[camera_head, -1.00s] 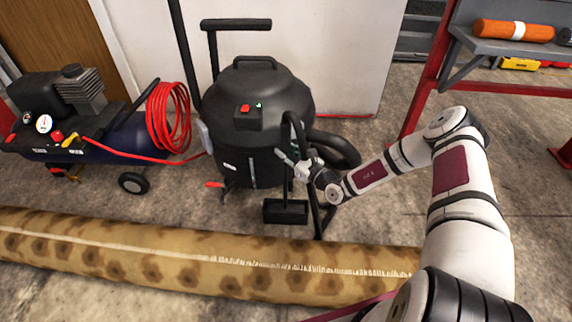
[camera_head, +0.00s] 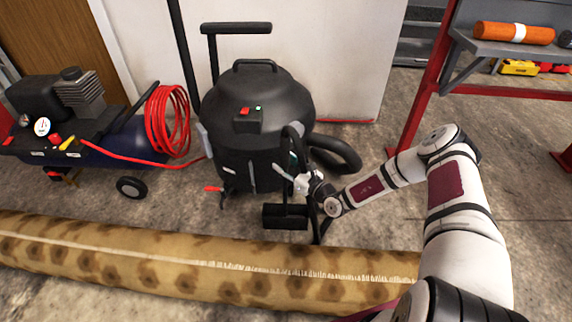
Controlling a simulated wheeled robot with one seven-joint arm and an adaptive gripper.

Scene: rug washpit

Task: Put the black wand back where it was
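A black wand (camera_head: 302,148) with a curved top stands at the front right of the black wet vacuum (camera_head: 258,95). It runs down toward the floor beside a black floor head (camera_head: 285,217). My gripper (camera_head: 288,167) is at the wand, in front of the vacuum's lower right side. Its pale fingers overlap the dark tubes. I cannot tell whether they are closed on the wand or only around or beside it.
A thick black hose (camera_head: 335,155) curves at the vacuum's right. A rolled patterned rug (camera_head: 150,262) lies across the front. A compressor with a red hose (camera_head: 168,120) stands at left. A red-legged bench (camera_head: 500,48) stands at right, with open floor before it.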

